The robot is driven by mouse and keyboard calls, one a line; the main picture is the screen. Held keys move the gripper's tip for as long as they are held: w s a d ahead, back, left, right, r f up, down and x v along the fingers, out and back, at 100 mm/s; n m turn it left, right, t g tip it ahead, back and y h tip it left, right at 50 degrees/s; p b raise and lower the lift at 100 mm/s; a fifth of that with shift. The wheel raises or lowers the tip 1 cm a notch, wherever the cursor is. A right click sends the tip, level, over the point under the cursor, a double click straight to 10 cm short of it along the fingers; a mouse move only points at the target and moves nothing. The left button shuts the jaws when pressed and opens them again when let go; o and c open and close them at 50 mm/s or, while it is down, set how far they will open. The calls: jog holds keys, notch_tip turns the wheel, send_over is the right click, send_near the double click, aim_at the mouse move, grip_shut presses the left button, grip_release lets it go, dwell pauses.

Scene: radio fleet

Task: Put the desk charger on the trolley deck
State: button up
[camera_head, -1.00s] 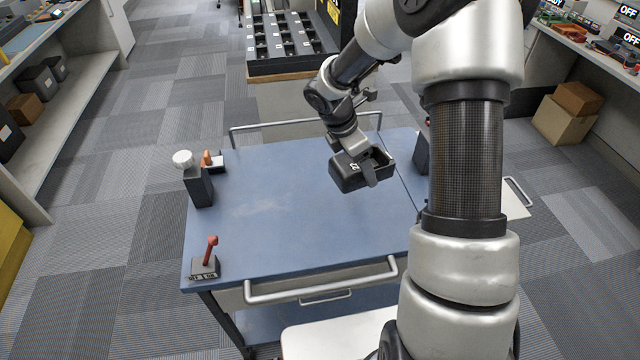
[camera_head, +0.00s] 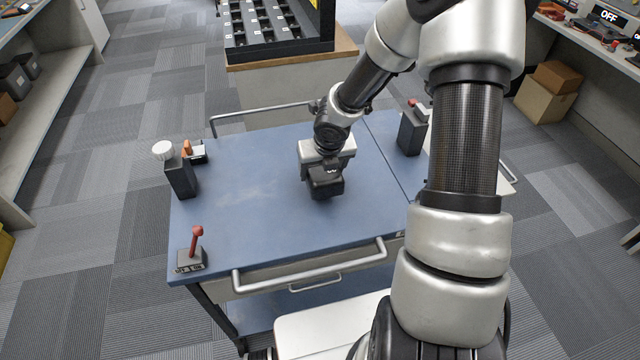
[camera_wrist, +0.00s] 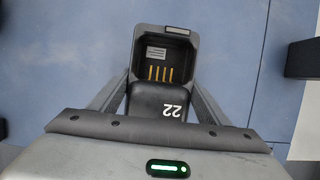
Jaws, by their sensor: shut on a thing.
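The desk charger (camera_wrist: 165,55) is a dark grey block with an open pocket, gold contacts and a white "22" on its front. In the head view the charger (camera_head: 326,184) is at the middle of the blue trolley deck (camera_head: 260,225), partly hidden by my gripper. My gripper (camera_wrist: 160,105) is shut on the charger, one finger along each side, and reaches down from above. The deck lies right below the charger. I cannot tell whether the charger touches it.
On the deck, a dark block with a white knob (camera_head: 180,175) and a small orange-topped item (camera_head: 194,152) stand at left. A red-lever device (camera_head: 192,252) is at the front left. A dark block with a red top (camera_head: 411,130) stands at right. The deck around the charger is clear.

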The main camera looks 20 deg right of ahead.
jog(key=shift+f+b, duration=1.4)
jog(key=shift+f, duration=0.65)
jog(key=o, duration=1.3)
jog(key=shift+r, duration=0.15)
jog(key=shift+r+p, duration=0.25)
jog(key=shift+p, duration=0.1)
jog(key=p+v, duration=0.6)
jog(key=v, duration=0.5)
jog(key=shift+s+r, duration=0.25)
